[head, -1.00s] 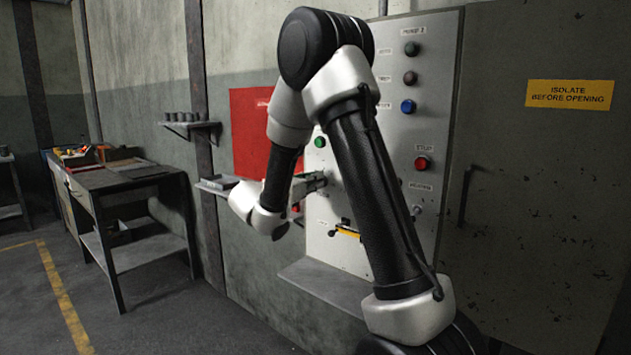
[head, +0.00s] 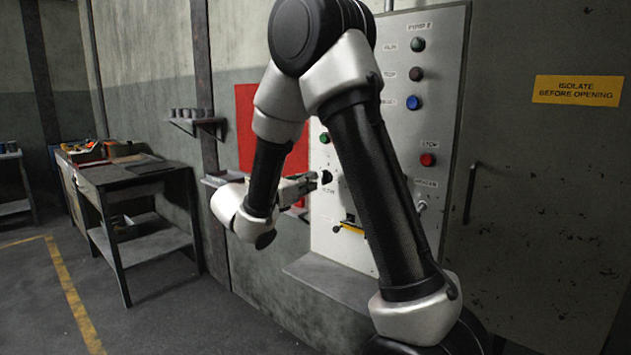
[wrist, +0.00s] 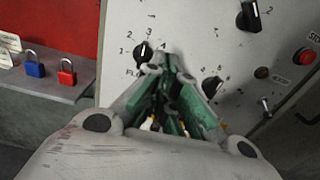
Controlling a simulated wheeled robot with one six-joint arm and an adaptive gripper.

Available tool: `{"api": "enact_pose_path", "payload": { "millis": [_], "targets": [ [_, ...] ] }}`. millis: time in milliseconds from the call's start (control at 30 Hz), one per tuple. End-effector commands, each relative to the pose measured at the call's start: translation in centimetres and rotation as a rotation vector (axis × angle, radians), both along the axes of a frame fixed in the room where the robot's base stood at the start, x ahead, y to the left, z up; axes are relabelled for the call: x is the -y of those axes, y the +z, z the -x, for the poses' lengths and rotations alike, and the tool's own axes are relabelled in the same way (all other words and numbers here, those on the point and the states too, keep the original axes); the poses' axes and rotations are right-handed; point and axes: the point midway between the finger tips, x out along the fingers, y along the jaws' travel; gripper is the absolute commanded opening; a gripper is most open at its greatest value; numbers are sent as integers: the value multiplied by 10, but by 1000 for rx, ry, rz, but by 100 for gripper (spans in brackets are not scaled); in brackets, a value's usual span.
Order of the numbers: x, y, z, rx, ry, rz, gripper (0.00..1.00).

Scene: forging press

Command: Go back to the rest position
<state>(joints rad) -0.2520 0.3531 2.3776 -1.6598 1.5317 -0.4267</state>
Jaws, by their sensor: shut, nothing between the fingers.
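My gripper (head: 314,181) is in front of the left part of the grey control panel (head: 440,75), in the head view. In the wrist view, my gripper (wrist: 168,62) has its greenish fingers drawn together at the tips with nothing between them. The tips overlap the right side of the black FLOW knob (wrist: 143,52) in that view; a small gap to the panel seems to show in the head view. My arm is bent, with its elbow high in front of the panel.
The panel carries a red stop button (head: 427,160), a blue button (head: 413,102) and a yellow-handled lever (head: 350,227). A blue padlock (wrist: 34,65) and a red padlock (wrist: 67,70) stand on a ledge left of the panel. A workbench (head: 135,172) stands far left, with open floor before it.

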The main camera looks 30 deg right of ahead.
Motion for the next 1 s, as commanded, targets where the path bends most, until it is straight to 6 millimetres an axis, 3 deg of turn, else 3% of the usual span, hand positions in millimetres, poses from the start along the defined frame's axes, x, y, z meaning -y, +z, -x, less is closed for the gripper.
{"api": "enact_pose_path", "payload": {
  "millis": [167,700,867,1000],
  "targets": [
    [-8,0,3,0,0,0,0],
    [-7,-6,4,30,-5,-41,0],
    [14,-50,41,67,-173,-229,0],
    [29,-73,107,203,-431,-483,0]
  ]
}}
